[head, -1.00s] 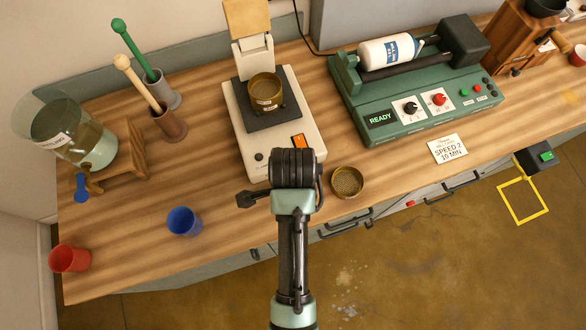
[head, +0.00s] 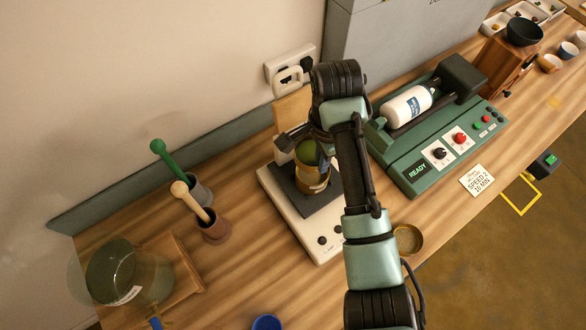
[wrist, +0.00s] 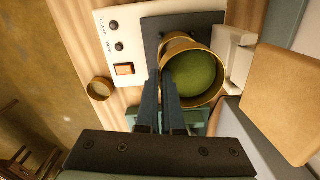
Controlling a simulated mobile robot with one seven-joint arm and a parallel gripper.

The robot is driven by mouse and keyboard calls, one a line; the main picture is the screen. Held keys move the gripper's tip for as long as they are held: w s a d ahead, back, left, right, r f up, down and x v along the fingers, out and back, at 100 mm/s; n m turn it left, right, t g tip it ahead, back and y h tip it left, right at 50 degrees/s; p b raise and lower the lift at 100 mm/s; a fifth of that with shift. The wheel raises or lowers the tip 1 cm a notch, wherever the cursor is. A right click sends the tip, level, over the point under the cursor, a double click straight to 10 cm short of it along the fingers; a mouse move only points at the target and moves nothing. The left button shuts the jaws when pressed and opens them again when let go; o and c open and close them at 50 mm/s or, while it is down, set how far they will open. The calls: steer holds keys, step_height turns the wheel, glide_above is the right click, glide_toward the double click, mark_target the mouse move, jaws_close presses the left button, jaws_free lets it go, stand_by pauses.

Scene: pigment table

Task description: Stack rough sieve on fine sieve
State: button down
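A brass sieve with a green fill, which I take as the rough sieve (head: 307,153), is at my gripper above the scale; it also shows in the wrist view (wrist: 193,80). My gripper (wrist: 165,88) has its fingers close together at the sieve's near left wall, apparently pinching it. A second brass sieve with a pale label, which I take as the fine sieve (head: 313,186), stands below on the scale's dark pad. Its rim shows just behind the upper one in the wrist view (wrist: 176,39). I cannot tell whether the two touch.
The white scale (head: 318,237) stands under the sieves. A small brass dish (head: 408,238) sits right of it. A green roller machine (head: 435,150) is close on the right.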

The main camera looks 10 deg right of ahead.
steer(key=shift+d+f+b, duration=0.35)
steer(key=shift+f+b, duration=0.3)
steer(key=shift+b, duration=0.2)
step_height(320, 180, down, 4)
steer(key=b, duration=0.4)
steer(key=shift+f+b, duration=0.15)
steer(key=shift+b, duration=0.2)
steer(key=shift+a+p, duration=0.1)
steer(key=shift+p, duration=0.85)
steer(key=shift+f, duration=0.55)
stand_by(0.5)
steer(key=c, duration=1.3)
jaws_free()
steer(key=shift+c, duration=0.2)
step_height(320, 180, up, 11)
steer(key=p, duration=1.1)
